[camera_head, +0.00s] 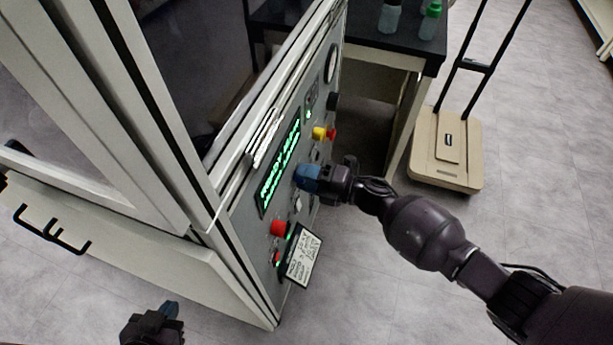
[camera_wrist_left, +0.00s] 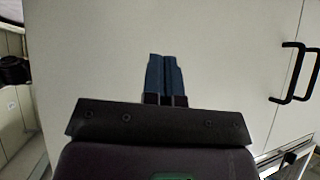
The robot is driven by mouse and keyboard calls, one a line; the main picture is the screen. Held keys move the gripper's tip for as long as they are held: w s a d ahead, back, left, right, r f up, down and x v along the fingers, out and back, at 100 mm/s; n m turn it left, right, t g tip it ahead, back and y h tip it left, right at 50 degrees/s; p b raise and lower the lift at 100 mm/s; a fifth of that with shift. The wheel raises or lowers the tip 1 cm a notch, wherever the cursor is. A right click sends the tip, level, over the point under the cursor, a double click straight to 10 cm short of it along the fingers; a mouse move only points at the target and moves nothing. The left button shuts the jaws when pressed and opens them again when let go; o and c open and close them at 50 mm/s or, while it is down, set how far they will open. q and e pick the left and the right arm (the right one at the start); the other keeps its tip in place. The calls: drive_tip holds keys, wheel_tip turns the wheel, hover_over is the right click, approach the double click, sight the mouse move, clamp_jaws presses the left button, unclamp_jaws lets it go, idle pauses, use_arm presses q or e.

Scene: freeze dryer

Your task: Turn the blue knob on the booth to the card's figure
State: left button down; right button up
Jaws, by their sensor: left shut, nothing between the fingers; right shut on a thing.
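The booth's control panel (camera_head: 250,212) faces right in the head view, with a lit green display (camera_head: 279,168). The blue knob (camera_head: 307,176) sits right of the display. My right gripper (camera_head: 318,179) is at the knob, shut on it, and hides part of it. The knob's pointer and scale cannot be made out. The card (camera_head: 301,257) is fixed low on the panel; its writing is too small to read. My left gripper (camera_head: 169,309) is low at the bottom left, shut and empty. In the left wrist view its blue fingers (camera_wrist_left: 165,75) are together before a pale booth wall.
A red button (camera_head: 279,228) and a yellow-and-red knob (camera_head: 322,133) are on the panel near my right gripper. A dark table (camera_head: 400,45) with bottles stands behind. A beige cart (camera_head: 447,150) stands right. Black handles (camera_head: 50,230) are on the booth's left side.

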drive_tip(key=m+p, duration=0.2)
drive_tip(key=m, duration=2.3)
drive_tip(key=shift+m, duration=0.3)
idle(0.4)
